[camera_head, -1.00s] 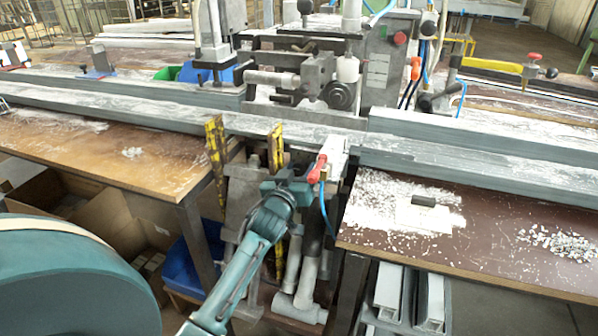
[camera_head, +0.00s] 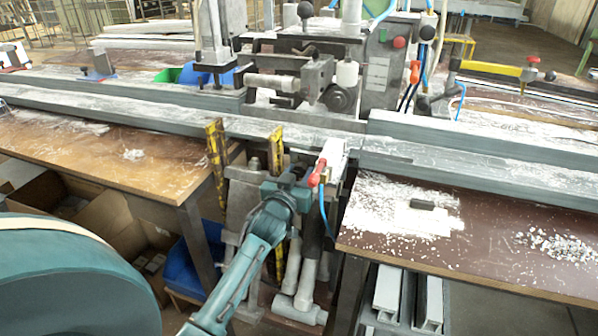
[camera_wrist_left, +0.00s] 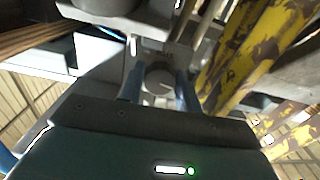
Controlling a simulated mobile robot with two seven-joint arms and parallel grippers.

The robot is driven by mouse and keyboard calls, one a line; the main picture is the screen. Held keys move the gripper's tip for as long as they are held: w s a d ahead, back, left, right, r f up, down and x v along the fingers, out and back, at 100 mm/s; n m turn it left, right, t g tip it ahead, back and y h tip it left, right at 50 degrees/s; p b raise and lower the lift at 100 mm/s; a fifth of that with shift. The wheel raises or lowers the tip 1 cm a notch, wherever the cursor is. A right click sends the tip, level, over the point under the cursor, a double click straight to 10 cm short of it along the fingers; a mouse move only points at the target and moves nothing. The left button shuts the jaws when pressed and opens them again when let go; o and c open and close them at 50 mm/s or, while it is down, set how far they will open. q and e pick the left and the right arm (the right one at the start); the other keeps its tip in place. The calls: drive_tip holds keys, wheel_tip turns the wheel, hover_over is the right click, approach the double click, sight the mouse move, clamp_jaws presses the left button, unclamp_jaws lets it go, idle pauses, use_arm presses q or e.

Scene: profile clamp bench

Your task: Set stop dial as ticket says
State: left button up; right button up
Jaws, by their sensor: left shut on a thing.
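My left gripper (camera_head: 288,183) is at the front of the clamp machine, below the profile rail. In the left wrist view its two blue fingers (camera_wrist_left: 158,85) are shut on a round grey dial (camera_wrist_left: 158,74). The fingers are on either side of the dial, touching it. Markings on the dial cannot be read. In the head view the dial is hidden behind the gripper. A pale sheet (camera_head: 418,222) lies among white shavings on the right bench with a small dark block on it. I cannot tell if it is the ticket. My right gripper is not in view.
Yellow worn bars (camera_head: 216,155) stand left of my left gripper, and a red-tipped lever (camera_head: 318,172) with a blue hose is close on its right. A long grey profile (camera_head: 480,172) crosses above. A blue bin (camera_head: 188,268) is below left.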

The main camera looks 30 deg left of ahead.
use_arm(q)
drive_tip(key=m+p, duration=0.2)
drive_tip(key=m, duration=0.3)
drive_tip(key=shift+a+m+p, duration=0.1)
drive_tip(key=shift+m+p, duration=0.3)
drive_tip(key=shift+m, duration=2)
drive_tip(key=o, duration=0.7)
drive_tip(key=v, duration=1.3)
